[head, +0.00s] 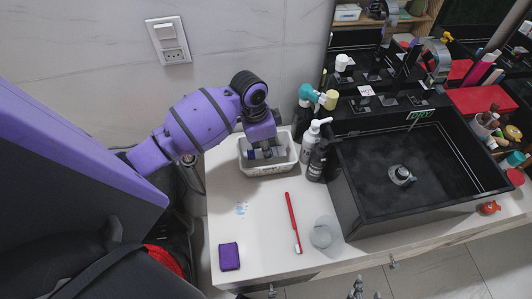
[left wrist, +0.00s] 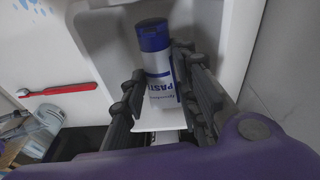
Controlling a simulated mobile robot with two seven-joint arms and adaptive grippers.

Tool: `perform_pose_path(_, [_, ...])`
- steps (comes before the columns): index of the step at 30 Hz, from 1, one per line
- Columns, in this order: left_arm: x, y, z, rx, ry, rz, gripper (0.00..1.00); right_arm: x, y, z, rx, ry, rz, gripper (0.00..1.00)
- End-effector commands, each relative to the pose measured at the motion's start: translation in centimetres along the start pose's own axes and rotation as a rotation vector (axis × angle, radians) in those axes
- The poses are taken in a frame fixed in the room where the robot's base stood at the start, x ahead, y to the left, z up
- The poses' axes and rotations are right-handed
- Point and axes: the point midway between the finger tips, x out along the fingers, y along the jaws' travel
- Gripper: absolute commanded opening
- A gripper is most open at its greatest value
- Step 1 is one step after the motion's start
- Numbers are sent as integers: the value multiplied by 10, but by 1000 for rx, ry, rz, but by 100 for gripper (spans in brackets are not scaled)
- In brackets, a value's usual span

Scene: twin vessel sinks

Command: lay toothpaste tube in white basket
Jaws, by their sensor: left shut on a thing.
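The white basket (head: 267,170) stands on the white counter by the wall and also shows in the left wrist view (left wrist: 97,30). My left gripper (head: 262,150) points down into it, its fingers mostly hidden by my wrist in the head view. In the left wrist view the left gripper (left wrist: 160,105) is shut on the toothpaste tube (left wrist: 157,68), white with a dark blue cap. The tube's blue end (head: 251,154) shows inside the basket walls; whether it touches the floor I cannot tell. My right gripper (head: 358,288) is small at the bottom edge, its fingers unclear.
A white pump bottle (head: 310,136) and a dark bottle (head: 317,162) stand close right of the basket. A red toothbrush (head: 292,220), a round grey item (head: 322,234) and a purple block (head: 229,256) lie in front. The black sink (head: 425,165) fills the right.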

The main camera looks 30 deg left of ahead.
Motion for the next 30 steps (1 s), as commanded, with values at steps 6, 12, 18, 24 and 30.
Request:
perform_pose_path(6, [28, -1, 5, -2, -1, 2, 1, -1, 0, 2, 1, -5, 1, 40])
perform_pose_path(12, [30, -1, 5, 0, -1, 0, 1, -2, 0, 7, 2, -14, 1, 40])
perform_pose_path(18, [34, -1, 6, -1, -2, 1, 1, -2, 0, 9, 2, -17, 0, 40])
perform_pose_path(24, [33, -1, 6, -1, -2, 1, 47, -2, -1, 8, 2, -15, 0, 40])
perform_pose_path(30, [33, -1, 6, -1, -2, 1, 47, -1, -1, 6, 1, -12, -1, 40])
